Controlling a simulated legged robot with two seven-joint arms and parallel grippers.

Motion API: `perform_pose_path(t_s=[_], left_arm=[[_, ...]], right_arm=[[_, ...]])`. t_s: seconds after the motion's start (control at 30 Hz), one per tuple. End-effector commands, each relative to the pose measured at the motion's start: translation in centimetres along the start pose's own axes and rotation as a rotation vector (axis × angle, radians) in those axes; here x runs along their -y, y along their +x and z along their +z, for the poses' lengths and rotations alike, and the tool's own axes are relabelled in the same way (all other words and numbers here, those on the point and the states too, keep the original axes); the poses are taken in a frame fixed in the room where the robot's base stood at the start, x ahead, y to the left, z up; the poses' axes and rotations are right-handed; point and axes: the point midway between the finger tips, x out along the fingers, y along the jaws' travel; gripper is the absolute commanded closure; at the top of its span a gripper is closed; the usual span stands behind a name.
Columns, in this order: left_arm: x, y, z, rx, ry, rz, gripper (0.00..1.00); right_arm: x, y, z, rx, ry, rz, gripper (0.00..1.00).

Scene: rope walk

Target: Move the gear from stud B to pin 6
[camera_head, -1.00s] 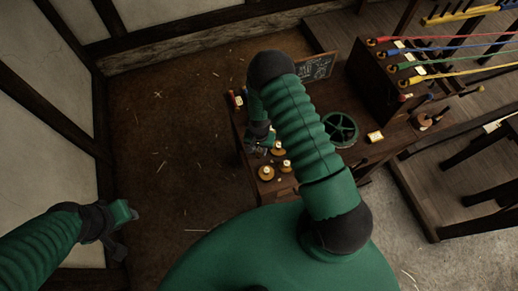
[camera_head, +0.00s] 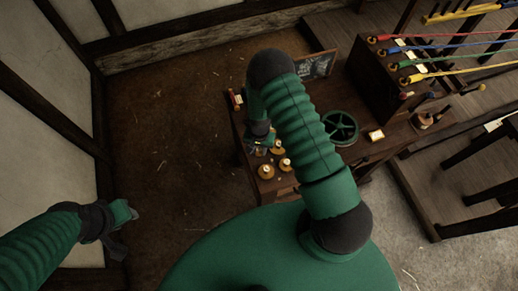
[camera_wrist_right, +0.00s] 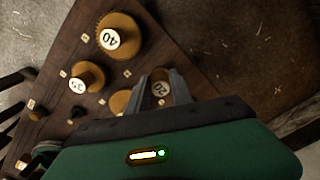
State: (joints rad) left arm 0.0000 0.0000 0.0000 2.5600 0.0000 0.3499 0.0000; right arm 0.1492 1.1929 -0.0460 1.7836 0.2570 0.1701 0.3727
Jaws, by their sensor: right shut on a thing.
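My right gripper (camera_wrist_right: 161,88) is shut on a small gear marked 20 (camera_wrist_right: 160,89), with a finger on either side of its pale label. The gripper hides most of this gear and whatever is under it. In the head view the right gripper (camera_head: 258,147) is low over the left end of the bench, beside the brass gears. The wrist view shows a large brass gear marked 40 (camera_wrist_right: 115,36), one marked 35 (camera_wrist_right: 86,77) and a partly hidden one (camera_wrist_right: 120,102). I cannot read which stud is B or which pin is 6. My left gripper (camera_head: 122,222) is away from the bench, its jaws unclear.
The wooden bench (camera_head: 372,148) carries a green spoked wheel (camera_head: 341,128), a slate (camera_head: 318,66) and a pale card (camera_head: 376,135). A dark box (camera_head: 385,80) with coloured ropes stands at its back right. Open floor (camera_head: 170,130) lies left of the bench.

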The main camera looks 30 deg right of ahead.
Motion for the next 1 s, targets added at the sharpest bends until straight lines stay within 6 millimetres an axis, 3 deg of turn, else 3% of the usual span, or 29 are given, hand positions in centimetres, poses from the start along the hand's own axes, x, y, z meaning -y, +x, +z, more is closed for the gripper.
perform_pose_path(t_s=[0.47,0.5,0.67,1.0], left_arm=[[0.00,0.63,0.15,0.000,0.000,0.000,0.64],[0.00,0.63,0.15,0.000,0.000,0.000,0.64],[0.00,0.63,0.15,0.000,0.000,0.000,0.64],[0.00,0.44,0.11,0.000,0.000,0.000,0.64]], right_arm=[[0.01,0.65,-0.01,0.000,0.000,0.000,1.00],[0.00,0.65,-0.01,0.000,0.000,0.000,0.69],[0.01,0.65,-0.01,0.000,0.000,0.000,0.48],[0.01,0.43,-0.01,0.000,0.000,0.000,0.48]])
